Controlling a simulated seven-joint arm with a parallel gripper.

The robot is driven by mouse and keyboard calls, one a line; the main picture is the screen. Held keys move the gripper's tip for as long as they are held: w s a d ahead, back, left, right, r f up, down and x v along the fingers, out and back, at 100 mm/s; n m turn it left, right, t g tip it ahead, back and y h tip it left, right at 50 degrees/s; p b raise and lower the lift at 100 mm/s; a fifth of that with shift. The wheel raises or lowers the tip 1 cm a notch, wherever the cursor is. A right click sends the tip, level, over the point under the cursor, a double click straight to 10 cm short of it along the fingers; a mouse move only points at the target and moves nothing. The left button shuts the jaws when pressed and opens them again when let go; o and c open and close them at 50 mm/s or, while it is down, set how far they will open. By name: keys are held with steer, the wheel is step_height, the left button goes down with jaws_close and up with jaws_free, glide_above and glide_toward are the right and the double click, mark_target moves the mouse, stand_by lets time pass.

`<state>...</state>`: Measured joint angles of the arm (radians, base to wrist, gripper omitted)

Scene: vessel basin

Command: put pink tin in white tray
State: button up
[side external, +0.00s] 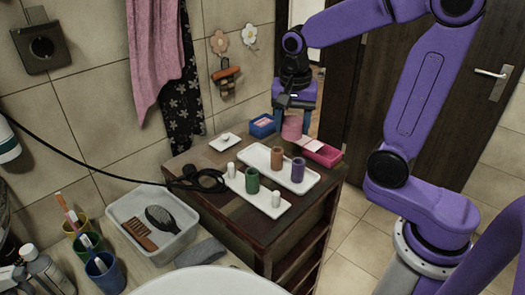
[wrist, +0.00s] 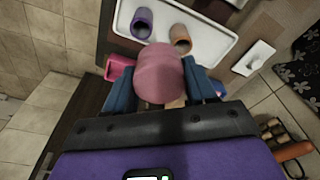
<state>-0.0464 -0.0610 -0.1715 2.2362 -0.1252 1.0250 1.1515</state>
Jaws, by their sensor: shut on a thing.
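The pink tin (side external: 292,127) is held between the fingers of my gripper (side external: 294,122), at the far end of the dark wooden cabinet. In the wrist view the pink tin (wrist: 160,74) sits between the two blue fingers (wrist: 162,90). The white tray (side external: 258,156) lies on the cabinet top, nearer the side camera than the tin. A brown tin (side external: 277,158) and a purple tin (side external: 298,170) stand in it. The tray (wrist: 215,37) shows at the top of the wrist view, beyond the held tin. The tin's underside is hidden in the side view.
A blue box (side external: 262,126) and a pink box (side external: 322,153) flank the gripper. A narrower white tray (side external: 262,197) holds a green tin (side external: 252,181) and small white items. A small white dish (side external: 226,141) and a black cable loop (side external: 205,179) lie left.

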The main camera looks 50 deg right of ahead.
steer(key=w, duration=0.2)
steer(key=w+f, duration=0.2)
steer(key=w, duration=0.1)
steer(key=shift+w+f, duration=0.25)
steer(key=shift+w, duration=0.05)
glide_above(258, 156)
steer(key=s, duration=0.1)
steer(key=f, duration=0.5)
steer(key=shift+s+a, duration=0.2)
steer(key=shift+w+f, duration=0.5)
steer(key=shift+f, duration=1.6)
steer(key=shift+f, duration=0.15)
steer(key=o, duration=0.9)
steer(key=shift+c, duration=0.2)
